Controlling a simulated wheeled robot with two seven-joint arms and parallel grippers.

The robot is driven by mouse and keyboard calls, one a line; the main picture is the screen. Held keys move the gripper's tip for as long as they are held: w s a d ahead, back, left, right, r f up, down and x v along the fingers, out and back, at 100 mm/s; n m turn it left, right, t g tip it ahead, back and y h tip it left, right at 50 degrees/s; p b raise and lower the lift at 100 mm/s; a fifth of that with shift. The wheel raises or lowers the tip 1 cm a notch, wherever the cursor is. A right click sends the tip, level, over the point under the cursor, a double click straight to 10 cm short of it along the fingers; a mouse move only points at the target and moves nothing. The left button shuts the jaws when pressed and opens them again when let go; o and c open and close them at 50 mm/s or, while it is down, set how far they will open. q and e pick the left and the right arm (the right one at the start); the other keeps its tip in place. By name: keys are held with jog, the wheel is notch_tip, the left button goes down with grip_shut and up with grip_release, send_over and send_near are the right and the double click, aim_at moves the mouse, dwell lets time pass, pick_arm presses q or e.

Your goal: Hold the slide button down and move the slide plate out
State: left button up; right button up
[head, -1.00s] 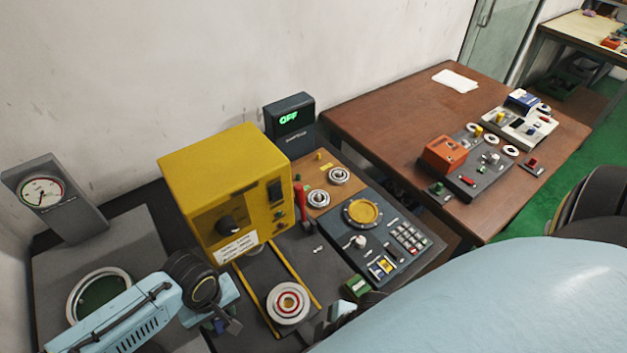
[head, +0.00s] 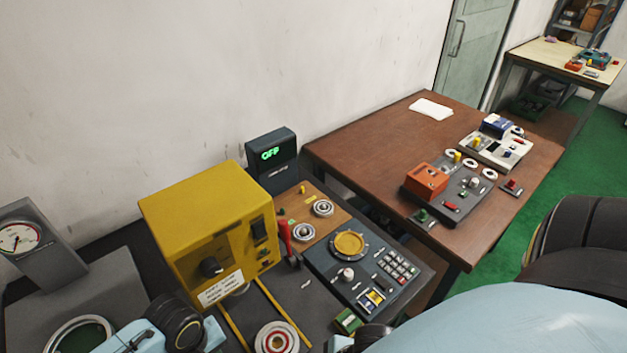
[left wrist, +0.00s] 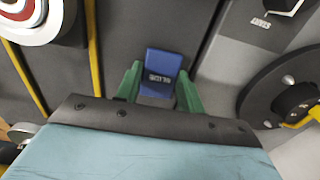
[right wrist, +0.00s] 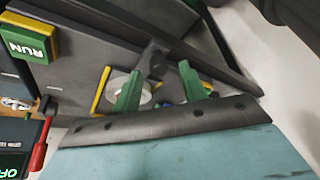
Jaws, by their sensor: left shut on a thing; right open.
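The blue slide button (left wrist: 160,72) is in the left wrist view, its label upside down. My left gripper (left wrist: 160,75) is shut on it, one green finger at each side. In the head view my left wrist (head: 178,322) shows, but its fingertips are out of the picture. The slide plate, with a white ring and red inner ring (head: 277,338) on it, lies between yellow rails; the ring also shows in the left wrist view (left wrist: 30,22). My right gripper (right wrist: 158,70) is open, with a dark knobbed post (right wrist: 152,62) between its fingers. I cannot tell whether they touch.
A yellow machine box (head: 215,235) stands behind the rails. A red lever (head: 285,235), a dark control panel (head: 350,270) and a green RUN button (right wrist: 28,45) are to its right. A dial gauge (head: 25,240) stands at left. A brown table (head: 385,140) holds more devices.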

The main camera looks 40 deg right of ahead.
pick_arm(q)
jog(key=shift+f, duration=0.1)
pick_arm(e)
jog(key=v, duration=0.5)
jog(key=shift+d+r, duration=0.1)
jog(key=shift+r, duration=0.2)
pick_arm(q)
jog(key=o, duration=1)
notch_tip(320, 180, up, 14)
jog(key=shift+f+p, duration=0.25)
jog(key=shift+p, duration=0.5)
pick_arm(e)
jog(key=shift+r, duration=0.75)
jog(key=shift+r, duration=0.1)
pick_arm(q)
notch_tip(320, 180, up, 6)
jog(key=p, duration=0.7)
pick_arm(e)
notch_tip(320, 180, up, 7)
